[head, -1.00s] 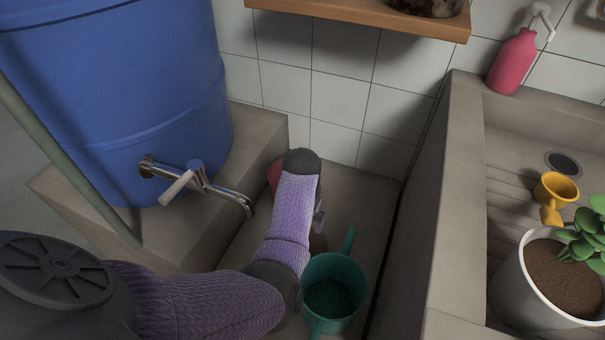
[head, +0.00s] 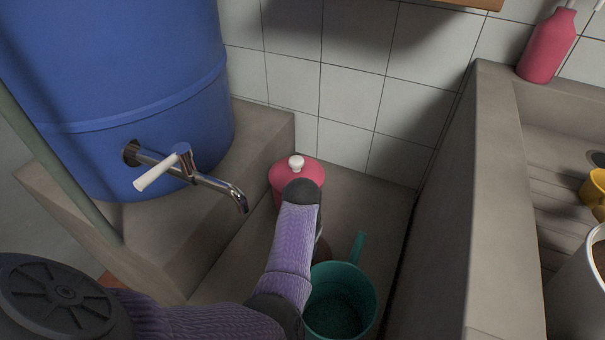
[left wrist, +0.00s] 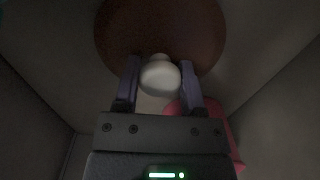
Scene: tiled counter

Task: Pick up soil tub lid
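The soil tub lid (left wrist: 115,35) shows in the left wrist view as a round red-brown disc with a pale knob (left wrist: 160,76). My left gripper (left wrist: 160,72) has one finger on each side of the knob, very close to it; I cannot tell whether they press on it. In the head view, my purple left forearm and wrist hide the gripper. My right gripper is not in view.
A pink tub with a white-knobbed lid (head: 297,170) stands just behind my left wrist. The teal mug (head: 340,300) is close on the right. A metal tap (head: 215,183) on the blue barrel (head: 120,90) juts out at left. A concrete sink wall (head: 455,200) bounds the right.

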